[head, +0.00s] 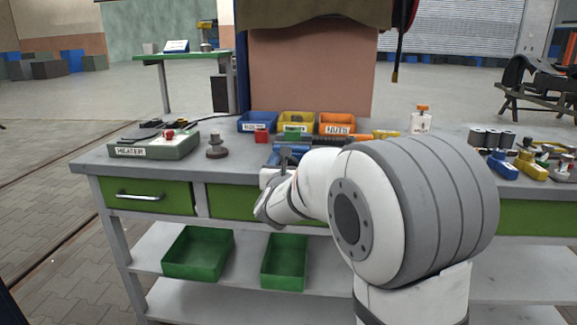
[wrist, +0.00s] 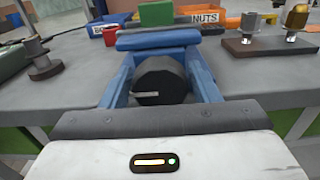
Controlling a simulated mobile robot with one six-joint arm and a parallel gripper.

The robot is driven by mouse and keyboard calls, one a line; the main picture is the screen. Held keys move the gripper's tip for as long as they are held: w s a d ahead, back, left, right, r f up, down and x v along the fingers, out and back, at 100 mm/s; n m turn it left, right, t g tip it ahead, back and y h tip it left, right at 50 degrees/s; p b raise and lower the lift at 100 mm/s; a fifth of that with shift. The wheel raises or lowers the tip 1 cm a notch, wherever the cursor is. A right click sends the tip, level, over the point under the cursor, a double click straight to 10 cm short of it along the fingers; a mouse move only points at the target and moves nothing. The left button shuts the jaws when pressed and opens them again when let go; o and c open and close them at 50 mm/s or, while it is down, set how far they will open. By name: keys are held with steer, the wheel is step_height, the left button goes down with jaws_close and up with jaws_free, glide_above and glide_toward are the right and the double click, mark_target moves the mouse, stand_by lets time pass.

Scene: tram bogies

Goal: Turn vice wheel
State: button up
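The blue vice (wrist: 157,39) sits on the grey workbench, with its blue bar crossing the upper middle of the wrist view. In the head view the vice (head: 297,149) is partly hidden behind my arm. A dark round wheel (wrist: 161,80) with a small pale mark stands in front of the vice. Two blue bars that look like my gripper's (wrist: 160,62) fingers lie one on each side of the wheel. The fingers are apart, with a narrow gap showing beside the wheel's lower part. Whether they touch it farther up I cannot tell.
Blue, yellow and orange bins (head: 337,123) stand behind the vice. A green block (wrist: 156,13) is just beyond it. The heater box (head: 155,146) and a dark knobbed post (head: 216,146) are left. Metal parts (wrist: 248,42) stand right.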

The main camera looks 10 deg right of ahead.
steer(key=c, duration=0.6)
steer(key=shift+f+b, duration=0.15)
steer(key=shift+b, duration=0.45)
steer(key=m+b, duration=0.1)
steer(key=b, duration=0.1)
steer(key=m+b, duration=0.2)
steer(key=b, duration=0.1)
steer(key=shift+f, duration=0.3)
steer(key=m+b, duration=0.4)
steer(key=b, duration=0.3)
steer(key=m+b, duration=0.2)
steer(key=b, duration=0.1)
steer(key=shift+d+r+m, duration=0.1)
steer(key=shift+r+m, duration=0.05)
steer(key=shift+m, duration=0.15)
steer(key=shift+r+m+b, duration=0.15)
steer(key=shift+m+b, duration=0.45)
steer(key=shift+m, duration=0.3)
steer(key=shift+m, duration=0.3)
